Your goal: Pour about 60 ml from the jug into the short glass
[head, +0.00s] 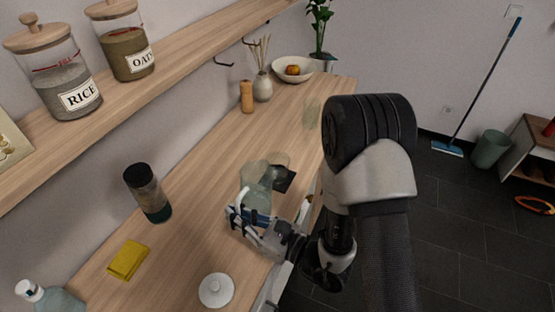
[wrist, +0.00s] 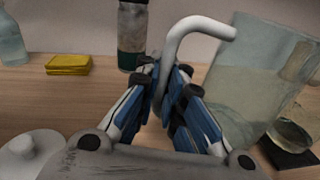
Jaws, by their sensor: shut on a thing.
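The clear glass jug (head: 256,186) is in my gripper, above the wooden counter. My gripper (head: 240,213) is shut on its pale curved handle, which stands between the blue fingers (wrist: 164,84) in the wrist view. There the jug (wrist: 238,82) leans to the right, its top toward the glass side; how much is real tilt I cannot tell. The short glass (head: 282,160) stands on a dark coaster (head: 288,183), just beyond the jug and partly hidden by it. The glass (wrist: 292,135) also shows low at the right in the wrist view.
A shelf (head: 150,95) with jars overhangs the left. Bare wood lies between bottle and jug.

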